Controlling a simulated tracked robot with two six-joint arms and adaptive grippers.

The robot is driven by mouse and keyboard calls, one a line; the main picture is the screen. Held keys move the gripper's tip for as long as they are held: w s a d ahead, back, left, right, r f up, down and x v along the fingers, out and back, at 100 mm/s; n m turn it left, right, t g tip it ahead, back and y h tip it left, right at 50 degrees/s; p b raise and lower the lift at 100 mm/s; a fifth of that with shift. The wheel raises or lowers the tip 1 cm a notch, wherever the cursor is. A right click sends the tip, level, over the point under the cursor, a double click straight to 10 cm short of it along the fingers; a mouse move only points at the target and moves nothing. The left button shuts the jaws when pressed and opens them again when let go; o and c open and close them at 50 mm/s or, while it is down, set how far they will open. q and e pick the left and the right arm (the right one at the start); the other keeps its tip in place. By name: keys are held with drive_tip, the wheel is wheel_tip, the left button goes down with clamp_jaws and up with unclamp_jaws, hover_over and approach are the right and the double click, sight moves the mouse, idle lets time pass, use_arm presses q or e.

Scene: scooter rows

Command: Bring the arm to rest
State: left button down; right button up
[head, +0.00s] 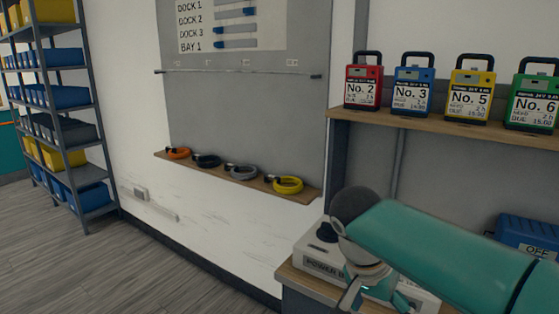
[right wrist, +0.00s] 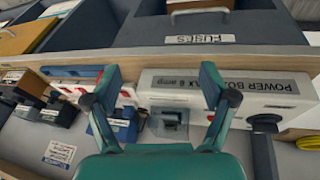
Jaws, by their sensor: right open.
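My right arm (head: 440,245) comes in from the right in the head view, with its green forearm over the workbench. My right gripper (head: 372,292) hangs low there, partly cut off by the bottom edge. In the right wrist view the right gripper (right wrist: 160,85) is open, its two fingers apart with nothing held between them. A grey-white power box (right wrist: 255,85) lies behind and right of the fingers; it also shows in the head view (head: 318,255), partly hidden by the arm. Whether the fingers touch it cannot be told. My left gripper is not in view.
A shelf (head: 440,132) holds red, blue, yellow and green numbered packs. A narrow ledge (head: 235,180) carries several coloured rings. Storage racks (head: 85,130) stand at the left. A drawer labelled FUSES (right wrist: 200,39) and dark blocks (right wrist: 60,112) show in the wrist view. Floor at left is clear.

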drive_tip(key=s+d+f+g+y, duration=0.1)
drive_tip(key=s+d+f+g, duration=0.15)
drive_tip(key=f, duration=0.95)
drive_tip(key=s+d+f+g, duration=0.1)
drive_tip(key=s+f+g, duration=0.25)
drive_tip(key=f, duration=0.85)
drive_tip(key=s+a+f+n+t+y, duration=0.1)
drive_tip(key=s+a+f+n+y, duration=0.1)
drive_tip(key=s+a+f+y, duration=0.45)
drive_tip(key=s+a+f+n+t+y, duration=0.1)
drive_tip(key=s+a+f+n, duration=0.15)
drive_tip(key=s+f, duration=0.85)
drive_tip(key=w+f+n+t, duration=0.2)
drive_tip(key=w+t, duration=0.2)
drive_tip(key=w, duration=0.3)
wheel_tip(320, 180, up, 14)
drive_tip(key=p, duration=1.3)
drive_tip(key=shift+s+d+f+h, duration=0.2)
drive_tip(key=shift+s+d+h, duration=0.1)
drive_tip(key=shift+h, duration=0.15)
